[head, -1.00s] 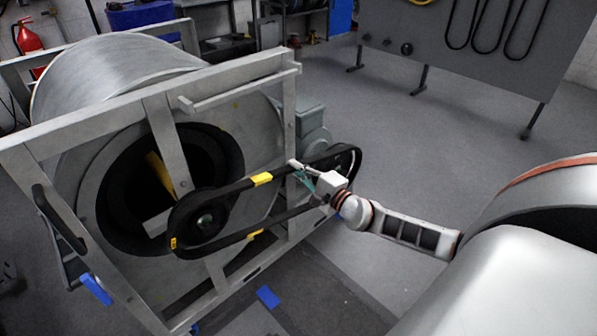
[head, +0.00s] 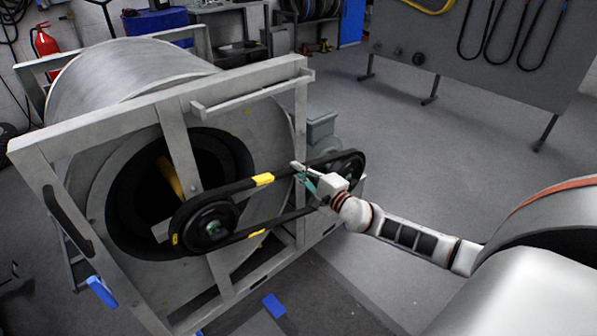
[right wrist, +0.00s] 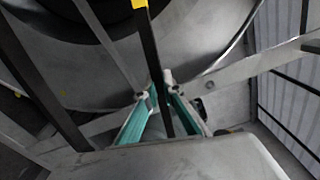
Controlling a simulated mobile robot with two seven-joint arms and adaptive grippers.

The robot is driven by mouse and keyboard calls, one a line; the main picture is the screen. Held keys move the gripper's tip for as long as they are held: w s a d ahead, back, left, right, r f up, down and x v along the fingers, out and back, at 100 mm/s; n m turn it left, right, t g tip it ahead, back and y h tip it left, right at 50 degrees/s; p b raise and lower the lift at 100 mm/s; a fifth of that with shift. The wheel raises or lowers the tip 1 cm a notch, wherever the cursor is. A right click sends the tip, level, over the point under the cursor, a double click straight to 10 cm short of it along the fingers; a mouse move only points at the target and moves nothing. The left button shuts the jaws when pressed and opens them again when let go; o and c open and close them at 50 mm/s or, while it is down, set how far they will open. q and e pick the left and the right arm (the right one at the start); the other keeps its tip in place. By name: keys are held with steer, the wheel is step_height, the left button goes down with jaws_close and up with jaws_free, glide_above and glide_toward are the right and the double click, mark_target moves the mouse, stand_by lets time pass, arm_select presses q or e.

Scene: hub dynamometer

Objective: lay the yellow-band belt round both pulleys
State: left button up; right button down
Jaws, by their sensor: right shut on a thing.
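The black belt with yellow bands (head: 262,180) runs between the large left pulley (head: 208,226) and the smaller right pulley (head: 349,165). In the head view it appears to pass round both; how it sits in the right pulley's groove is too small to tell. My right gripper (head: 304,172) is at the upper run, left of the right pulley, and is shut on the belt. In the right wrist view, the belt (right wrist: 150,52) runs down between the teal fingers (right wrist: 157,91), with a yellow band above. My left gripper is not in view.
A grey metal frame (head: 120,116) with a large drum (head: 130,72) stands behind the belt. A grey motor housing (head: 322,127) is behind the right pulley. A panel with hanging belts (head: 480,60) stands at the back right. The floor (head: 420,150) between is clear.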

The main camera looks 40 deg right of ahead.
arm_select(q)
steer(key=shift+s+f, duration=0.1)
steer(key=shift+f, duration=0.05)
arm_select(e)
steer(key=shift+s+f, duration=0.15)
stand_by(0.5)
steer(key=c, duration=2.1)
jaws_free()
steer(key=o, duration=0.4)
steer(key=shift+f, duration=0.1)
steer(key=shift+s, duration=0.1)
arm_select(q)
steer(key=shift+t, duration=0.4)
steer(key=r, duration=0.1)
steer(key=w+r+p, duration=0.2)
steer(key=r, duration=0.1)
arm_select(e)
steer(key=s, duration=1)
steer(key=shift+d, duration=0.4)
